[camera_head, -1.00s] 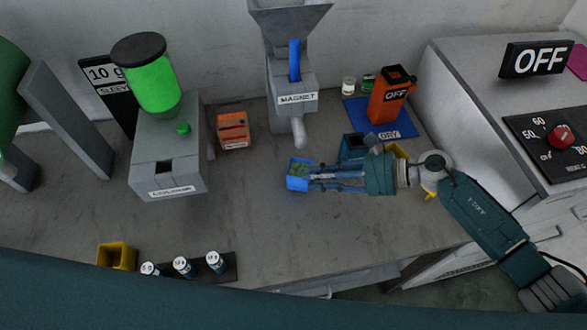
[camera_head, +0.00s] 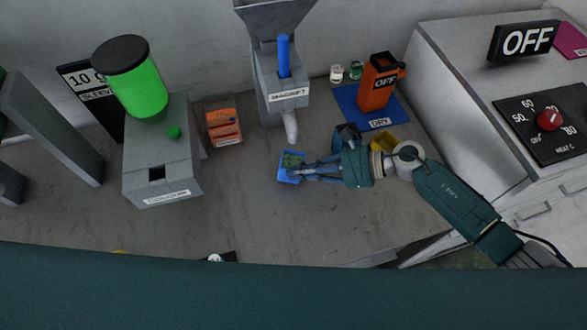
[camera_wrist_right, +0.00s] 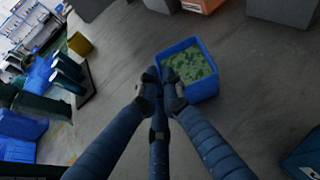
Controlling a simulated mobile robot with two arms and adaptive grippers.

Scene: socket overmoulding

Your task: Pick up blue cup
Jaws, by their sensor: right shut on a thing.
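The blue cup (camera_head: 284,168) is a small square open box with green flecked contents, below the magnet machine's spout in the head view. It also shows in the right wrist view (camera_wrist_right: 204,86), right of centre. My right gripper (camera_head: 301,170) reaches it from the right and is shut on its near wall. In the right wrist view the fingertips of my right gripper (camera_wrist_right: 160,86) meet at the cup's left edge. Whether the cup is off the table is hard to tell. My left gripper is not in view.
The magnet machine (camera_head: 282,97) is behind the blue cup. An orange box (camera_head: 224,126) and grey dispenser (camera_head: 160,178) stand left.

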